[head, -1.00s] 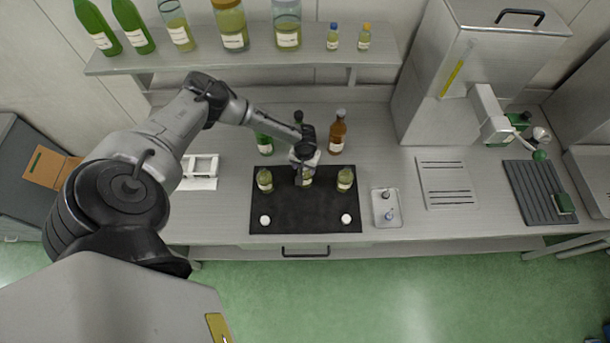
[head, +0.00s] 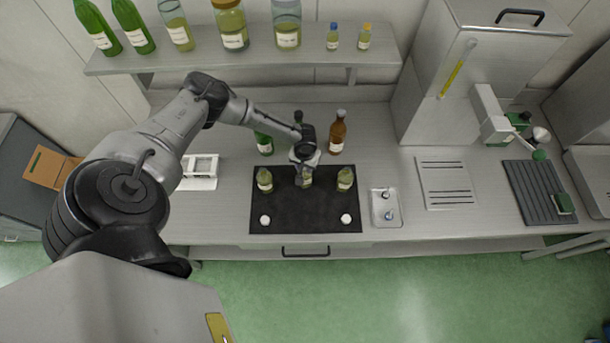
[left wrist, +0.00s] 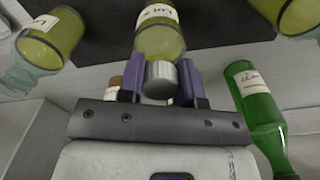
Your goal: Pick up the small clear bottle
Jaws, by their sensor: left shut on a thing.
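The small clear bottle (head: 304,181), with yellow-green contents, is the middle one of three at the black mat (head: 305,209). My left gripper (head: 304,164) is over it, shut on its top. In the left wrist view the bottle (left wrist: 160,38) has a white label, and its grey cap sits between the purple fingers of my gripper (left wrist: 160,82). I cannot tell whether its base touches the mat. Two similar bottles stand left (head: 265,180) and right (head: 345,179) of it. My right gripper is not in view.
A green bottle (head: 264,144) and a brown bottle (head: 338,133) stand close behind the mat. Two white round pieces lie on the mat's front part. A small tray (head: 376,216) is right of the mat. A shelf (head: 240,60) with several bottles hangs behind.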

